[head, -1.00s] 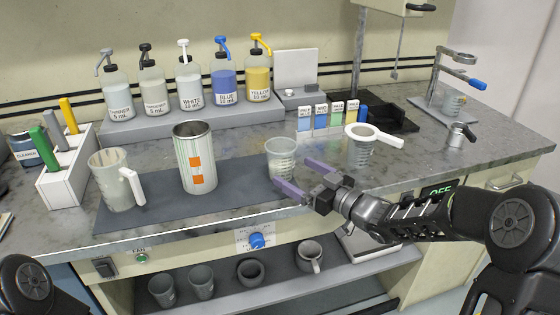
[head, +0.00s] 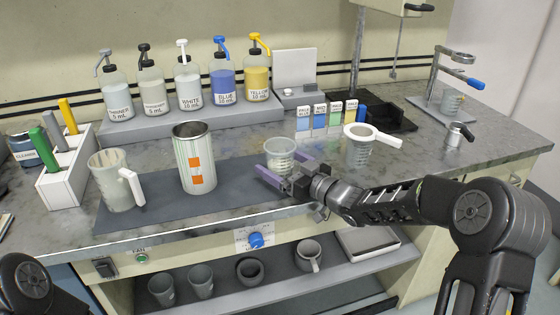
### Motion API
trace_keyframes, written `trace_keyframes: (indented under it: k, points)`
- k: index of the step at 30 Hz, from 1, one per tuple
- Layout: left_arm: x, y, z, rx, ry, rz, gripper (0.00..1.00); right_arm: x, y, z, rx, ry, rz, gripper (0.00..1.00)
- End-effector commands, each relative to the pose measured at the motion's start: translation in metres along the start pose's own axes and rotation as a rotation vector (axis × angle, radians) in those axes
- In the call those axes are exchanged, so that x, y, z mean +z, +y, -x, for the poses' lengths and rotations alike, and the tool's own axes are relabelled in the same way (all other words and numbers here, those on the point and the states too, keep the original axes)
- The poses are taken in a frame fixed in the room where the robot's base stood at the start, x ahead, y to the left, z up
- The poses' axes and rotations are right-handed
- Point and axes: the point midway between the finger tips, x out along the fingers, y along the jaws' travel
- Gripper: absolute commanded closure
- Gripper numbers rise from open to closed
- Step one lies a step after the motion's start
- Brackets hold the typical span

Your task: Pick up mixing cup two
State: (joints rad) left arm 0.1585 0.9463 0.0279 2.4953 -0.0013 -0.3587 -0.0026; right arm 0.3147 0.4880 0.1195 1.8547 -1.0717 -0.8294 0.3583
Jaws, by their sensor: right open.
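Several cups are in the head view, and I cannot read which one is marked two. A clear graduated cup (head: 281,149) stands upright on the dark mat's right end. My right gripper (head: 279,172) is at its front, open, with purple fingers pointing toward it. The fingers overlap the cup's lower part in the picture, and I cannot tell if they touch it. A second clear cup (head: 358,152) with a white-rimmed strainer on top stands to the right. A clear handled jug (head: 112,182) stands at the mat's left. My left gripper is out of view; only part of that arm shows.
A tall striped can (head: 195,160) stands on the dark mat (head: 240,194). Pump bottles (head: 223,80) line a raised shelf behind. A white tool holder (head: 70,172) is at left. Several cups (head: 250,270) sit on the lower shelf. Small labelled cards (head: 320,117) stand behind the clear cup.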

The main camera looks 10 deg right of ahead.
Motion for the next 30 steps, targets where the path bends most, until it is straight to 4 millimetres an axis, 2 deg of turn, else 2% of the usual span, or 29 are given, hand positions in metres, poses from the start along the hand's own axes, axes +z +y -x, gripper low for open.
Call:
trace_keyframes:
  k: [15,30]
  points:
    - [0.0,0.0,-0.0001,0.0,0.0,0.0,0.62,0.0003,0.0,0.0006,0.0,0.0,0.0,0.07]
    - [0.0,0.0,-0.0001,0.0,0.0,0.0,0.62,0.0003,0.0,0.0006,0.0,0.0,0.0,0.48]
